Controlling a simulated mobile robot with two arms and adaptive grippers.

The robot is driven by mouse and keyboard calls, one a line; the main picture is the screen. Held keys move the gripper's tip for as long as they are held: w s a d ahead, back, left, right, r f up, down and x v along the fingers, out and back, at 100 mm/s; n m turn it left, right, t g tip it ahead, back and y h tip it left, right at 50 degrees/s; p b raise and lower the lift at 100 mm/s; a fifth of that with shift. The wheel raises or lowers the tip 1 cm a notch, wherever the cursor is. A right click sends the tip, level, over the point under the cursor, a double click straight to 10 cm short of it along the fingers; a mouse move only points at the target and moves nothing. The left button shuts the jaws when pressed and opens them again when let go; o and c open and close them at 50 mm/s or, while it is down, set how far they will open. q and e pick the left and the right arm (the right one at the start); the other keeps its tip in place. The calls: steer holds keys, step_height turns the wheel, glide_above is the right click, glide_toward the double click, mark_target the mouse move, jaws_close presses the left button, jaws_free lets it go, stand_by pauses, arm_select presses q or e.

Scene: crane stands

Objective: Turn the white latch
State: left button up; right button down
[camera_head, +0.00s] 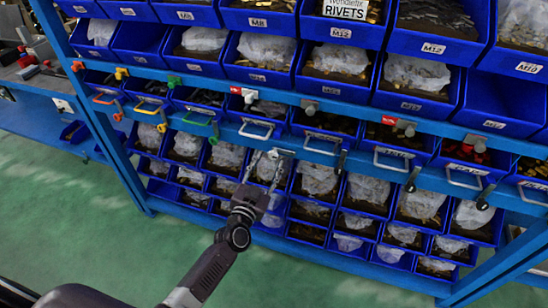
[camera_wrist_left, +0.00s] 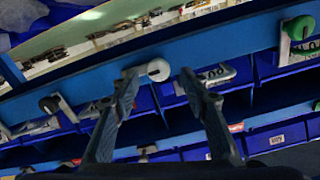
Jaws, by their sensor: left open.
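A round white knob (camera_wrist_left: 158,69) on the blue beam shows in the left wrist view, between and just beyond my left fingertips. I take it for the white latch. My left gripper (camera_wrist_left: 160,80) is open, one finger on each side of the knob; contact cannot be told. In the head view my left gripper (camera_head: 270,160) is at the lower rail of the rack, beside a silver handle (camera_head: 257,130). My right gripper is out of view.
A green knob (camera_wrist_left: 299,27) and a black knob (camera_wrist_left: 47,104) sit on the same beam to either side. Blue bins (camera_head: 345,62) with bagged parts fill the rack above and below the rails. Green floor (camera_head: 90,220) is open in front.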

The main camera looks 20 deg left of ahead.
mark_target(273, 156)
arm_select(q)
steer(key=shift+w+d, duration=0.15)
steer(key=shift+w, duration=1.5)
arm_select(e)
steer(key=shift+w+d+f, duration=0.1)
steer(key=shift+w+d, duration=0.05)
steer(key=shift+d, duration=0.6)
arm_select(q)
jaws_close()
